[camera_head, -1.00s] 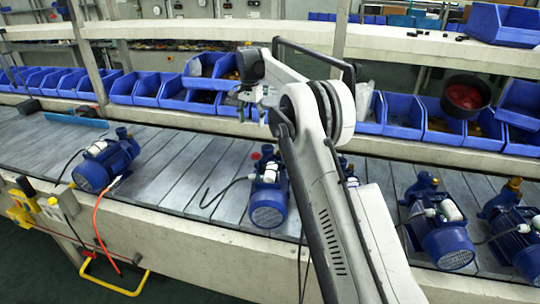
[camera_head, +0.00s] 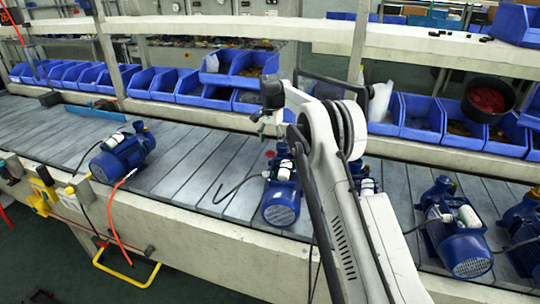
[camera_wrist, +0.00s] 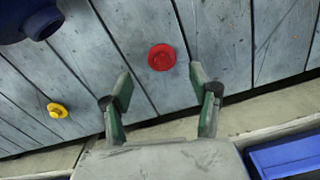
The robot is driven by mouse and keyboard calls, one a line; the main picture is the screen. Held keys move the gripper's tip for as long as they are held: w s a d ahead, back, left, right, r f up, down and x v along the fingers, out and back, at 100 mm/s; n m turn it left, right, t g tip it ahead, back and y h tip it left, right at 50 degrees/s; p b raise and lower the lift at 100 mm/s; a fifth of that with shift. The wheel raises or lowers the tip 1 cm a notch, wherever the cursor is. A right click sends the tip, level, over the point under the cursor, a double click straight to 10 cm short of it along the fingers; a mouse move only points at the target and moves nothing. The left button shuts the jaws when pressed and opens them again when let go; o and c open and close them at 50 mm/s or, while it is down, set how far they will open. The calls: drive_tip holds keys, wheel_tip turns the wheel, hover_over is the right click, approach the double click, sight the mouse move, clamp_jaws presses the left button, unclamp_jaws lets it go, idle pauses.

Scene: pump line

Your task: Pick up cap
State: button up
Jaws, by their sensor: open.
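A round red cap (camera_wrist: 161,57) lies flat on the slatted grey conveyor, ahead of my fingertips in the wrist view. A small yellow cap (camera_wrist: 57,110) lies on the slats to the left. My gripper (camera_wrist: 160,84) is open and empty. Its two dark green fingers are spread, with the red cap roughly centred beyond the gap between them. In the head view the red cap (camera_head: 269,153) shows as a small spot beside the middle blue pump, just below my gripper (camera_head: 263,126). I do not make out the yellow cap in the head view.
The middle blue pump (camera_head: 281,200) stands close to the red cap, with a black cable to its left. Other pumps stand at left (camera_head: 122,153) and right (camera_head: 454,232). Blue bins (camera_head: 205,92) line the shelf behind.

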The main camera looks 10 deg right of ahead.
sight(270, 151)
drive_tip(key=f, duration=0.5)
drive_tip(key=shift+a, duration=0.2)
drive_tip(key=shift+r, duration=0.1)
drive_tip(key=c, duration=0.8)
